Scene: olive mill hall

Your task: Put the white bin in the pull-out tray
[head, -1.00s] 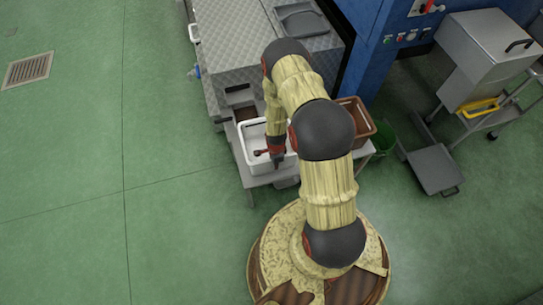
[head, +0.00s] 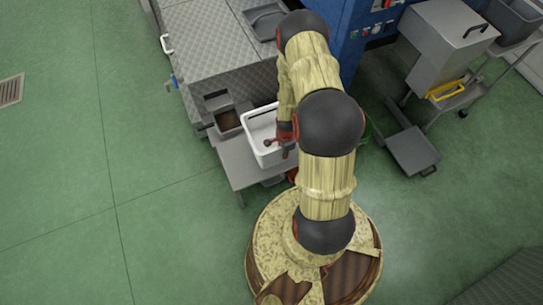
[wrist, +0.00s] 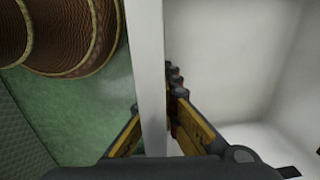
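The white bin (head: 255,146) is an open, empty-looking box beside the metal machine, above or on a grey metal surface (head: 230,168). I cannot tell whether it touches that surface. My gripper (head: 287,142) is at the bin's right side. In the wrist view the fingers (wrist: 168,125) straddle the bin's white wall (wrist: 147,60), one outside and one inside, and look closed on it. A small grey compartment with a brown inside (head: 227,119) opens at the machine's front, left of the bin. I cannot tell whether this or the grey surface is the pull-out tray.
The patterned metal machine (head: 200,60) stands behind. A grey cart (head: 440,45) and a low grey platform (head: 413,150) stand at the right. A green container shows partly behind my arm. The green floor (head: 150,220) at left is clear.

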